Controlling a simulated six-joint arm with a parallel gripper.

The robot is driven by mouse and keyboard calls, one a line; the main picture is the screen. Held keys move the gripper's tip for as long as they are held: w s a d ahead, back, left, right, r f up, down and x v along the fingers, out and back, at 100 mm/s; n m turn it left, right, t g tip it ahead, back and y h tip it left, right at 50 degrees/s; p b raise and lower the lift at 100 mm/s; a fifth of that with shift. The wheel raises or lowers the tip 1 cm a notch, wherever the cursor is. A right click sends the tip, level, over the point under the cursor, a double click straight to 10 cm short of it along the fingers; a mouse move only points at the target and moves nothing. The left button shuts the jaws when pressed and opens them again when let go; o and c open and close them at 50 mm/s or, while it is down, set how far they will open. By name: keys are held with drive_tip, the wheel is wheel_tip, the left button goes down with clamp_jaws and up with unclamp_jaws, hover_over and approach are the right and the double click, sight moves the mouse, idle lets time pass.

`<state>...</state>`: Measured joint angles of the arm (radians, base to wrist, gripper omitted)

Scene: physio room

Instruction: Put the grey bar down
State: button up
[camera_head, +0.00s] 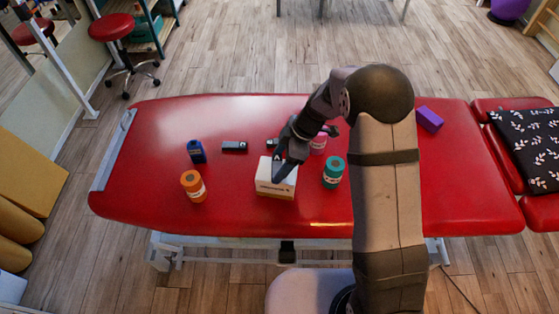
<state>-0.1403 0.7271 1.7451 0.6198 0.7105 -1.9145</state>
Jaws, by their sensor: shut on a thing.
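My gripper (286,153) reaches down from the right over the middle of the red treatment table (150,140). It is shut on a dark, narrow thing, taken as the grey bar (281,170), which shows in front of the white box (276,190) or over its top. I cannot tell whether the bar touches the box. My gripper and wrist hide much of the bar and the contact between the jaws and it.
An orange roll (193,186), a blue bottle (196,152) and a dark grey device (234,146) stand or lie left of the box. A teal roll (333,171) and a pink roll (318,144) are right. A purple block (429,119) lies farther right. The table's left part is clear.

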drive_tip(key=shift+f+b, duration=0.2)
drive_tip(key=shift+b, duration=0.1)
drive_tip(key=o, duration=1)
drive_tip(key=shift+o, duration=0.2)
drive_tip(key=shift+r, duration=0.2)
drive_tip(key=shift+r+p, duration=0.15)
drive_tip(key=shift+p, duration=0.2)
drive_tip(key=b+v, duration=0.3)
drive_tip(key=v, duration=0.8)
drive_tip(key=shift+d+r, duration=0.25)
drive_tip(key=shift+r, duration=0.1)
